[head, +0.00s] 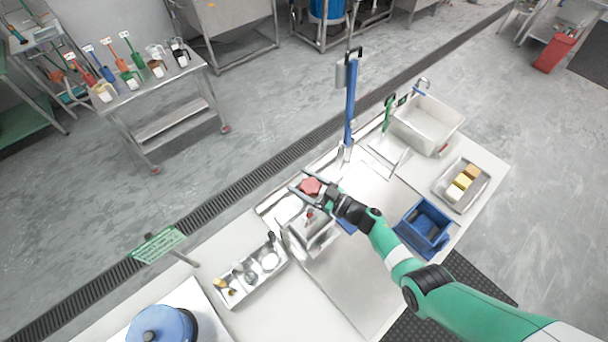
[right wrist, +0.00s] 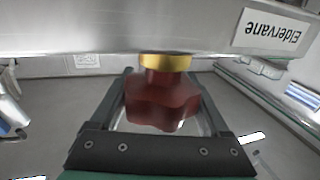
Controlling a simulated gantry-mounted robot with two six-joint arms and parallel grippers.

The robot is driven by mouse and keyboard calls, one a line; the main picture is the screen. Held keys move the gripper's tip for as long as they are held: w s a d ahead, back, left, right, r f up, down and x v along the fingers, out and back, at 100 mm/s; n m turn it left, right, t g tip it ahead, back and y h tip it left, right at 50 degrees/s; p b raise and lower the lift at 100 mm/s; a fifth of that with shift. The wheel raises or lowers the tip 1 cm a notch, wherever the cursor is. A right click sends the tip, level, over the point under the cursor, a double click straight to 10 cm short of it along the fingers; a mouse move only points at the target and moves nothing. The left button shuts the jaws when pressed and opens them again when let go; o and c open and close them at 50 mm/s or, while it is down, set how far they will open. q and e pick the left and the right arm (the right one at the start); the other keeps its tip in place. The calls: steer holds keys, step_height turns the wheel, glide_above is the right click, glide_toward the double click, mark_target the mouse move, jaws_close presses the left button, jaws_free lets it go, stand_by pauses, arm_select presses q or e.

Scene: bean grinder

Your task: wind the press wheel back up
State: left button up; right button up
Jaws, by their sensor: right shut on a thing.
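In the right wrist view the red wheel (right wrist: 162,103) sits under a yellow collar (right wrist: 165,61), next to a metal body labelled "Eldervane". My right gripper (head: 306,184) reaches in from the right and is shut on the wheel, one finger on each side of it. My left gripper is not in view.
A steel tray with small items (head: 250,272) lies left of the press. A blue bin (head: 424,226), a tray with yellow blocks (head: 461,186) and a white basin (head: 427,122) stand to the right.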

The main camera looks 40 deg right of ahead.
steer(key=shift+f+n+y+b, duration=0.1)
steer(key=shift+n+y+b, duration=0.35)
steer(key=shift+y, duration=0.35)
steer(key=n+g+y+b, duration=0.2)
steer(key=y+b, duration=0.1)
steer(key=a+n+g+y+b, duration=0.1)
steer(key=n+g+y+b, duration=0.1)
steer(key=y+b, duration=0.1)
steer(key=s+n+g+y+b, duration=0.1)
steer(key=n+g+y+b, duration=0.1)
steer(key=b, duration=0.3)
steer(key=shift+a+f+n+g+y, duration=0.25)
steer(key=shift+n+g+y, duration=0.15)
steer(key=shift+n, duration=0.15)
steer(key=shift+s+a+r+n+g+y+b, duration=0.1)
steer(key=shift+r+n+g+y+b, duration=0.3)
steer(key=shift+b, duration=0.6)
steer(key=shift+f, duration=0.1)
steer(key=o, duration=1.2)
